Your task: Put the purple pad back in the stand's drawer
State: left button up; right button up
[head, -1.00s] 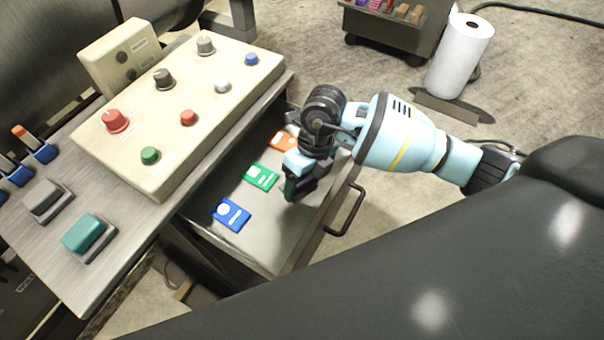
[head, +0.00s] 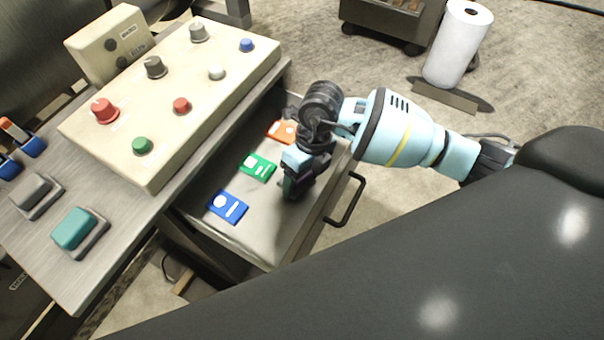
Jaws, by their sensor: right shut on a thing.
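The stand's drawer (head: 258,235) is pulled open, with its handle (head: 346,205) toward the lower right. A blue card (head: 228,207), a green card (head: 258,168) and an orange card (head: 282,131) lie in a row on its floor. My right gripper (head: 297,185) points down over the right part of the drawer, right of the green card. It is shut on a dark thing with a purple tint, the purple pad (head: 305,182), mostly hidden by the fingers. I cannot tell whether the pad touches the drawer floor. My left gripper is not in view.
A white paper roll (head: 458,45) and a dark cart (head: 392,22) stand on the floor behind.

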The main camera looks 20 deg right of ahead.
jog(key=shift+f, duration=0.45)
dwell(0.3)
jog(key=o, duration=1)
jog(key=shift+c, duration=0.2)
jog(key=shift+v, duration=3.9)
